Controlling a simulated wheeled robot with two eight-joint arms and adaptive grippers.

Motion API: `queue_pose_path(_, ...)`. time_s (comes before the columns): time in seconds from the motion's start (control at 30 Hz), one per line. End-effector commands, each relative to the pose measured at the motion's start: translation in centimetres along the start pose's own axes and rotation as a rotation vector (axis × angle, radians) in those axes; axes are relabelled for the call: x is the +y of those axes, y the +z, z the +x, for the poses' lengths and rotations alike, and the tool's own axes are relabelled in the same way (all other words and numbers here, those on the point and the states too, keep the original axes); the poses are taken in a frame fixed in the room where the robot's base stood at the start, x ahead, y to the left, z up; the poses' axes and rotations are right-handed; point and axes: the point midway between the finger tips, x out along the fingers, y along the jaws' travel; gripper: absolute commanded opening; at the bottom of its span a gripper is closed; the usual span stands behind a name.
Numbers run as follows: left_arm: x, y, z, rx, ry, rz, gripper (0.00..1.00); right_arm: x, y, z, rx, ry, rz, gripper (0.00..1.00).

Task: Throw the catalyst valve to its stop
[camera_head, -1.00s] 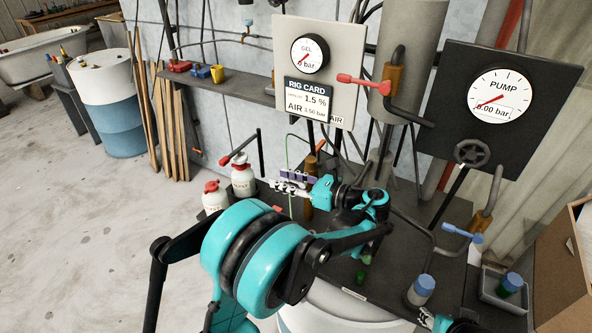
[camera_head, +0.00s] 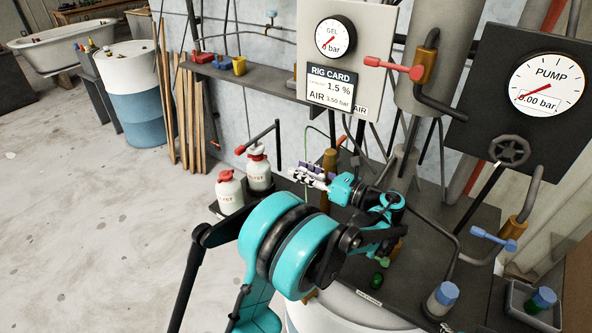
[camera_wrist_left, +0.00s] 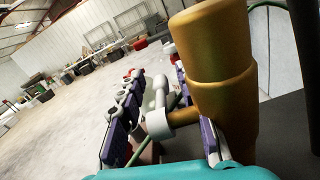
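In the left wrist view the brass body (camera_wrist_left: 220,75) stands large at the right, close to the right finger. A grey lever with a ring-shaped hub (camera_wrist_left: 158,122) lies between my purple-padded fingers (camera_wrist_left: 165,130). The fingers look apart, with visible space beside the lever; contact is not clear. I cannot read a label on this valve. My right gripper does not show.
Two white bottles with red caps (camera_head: 259,172) stand left of the gripper. A blue-lever valve (camera_head: 494,238) and the PUMP gauge (camera_head: 547,84) are at the right. The floor (camera_head: 90,220) at left is open.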

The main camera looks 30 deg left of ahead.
Motion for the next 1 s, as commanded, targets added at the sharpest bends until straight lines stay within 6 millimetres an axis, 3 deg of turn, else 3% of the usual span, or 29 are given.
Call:
queue_pose_path(0.2,-0.1,-0.1,2.3,0.0,-0.001,0.0,0.34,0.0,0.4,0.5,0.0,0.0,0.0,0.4)
queue_pose_path(0.5,-0.1,0.0,2.5,0.0,-0.001,0.0,0.34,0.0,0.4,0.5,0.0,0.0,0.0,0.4)
queue_pose_path(0.63,-0.1,0.0,2.5,0.0,-0.001,0.0,0.0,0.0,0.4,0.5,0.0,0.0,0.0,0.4)
queue_pose_path(1.0,-0.1,0.0,2.5,0.02,-0.005,0.0,0.0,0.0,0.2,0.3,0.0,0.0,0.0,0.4)
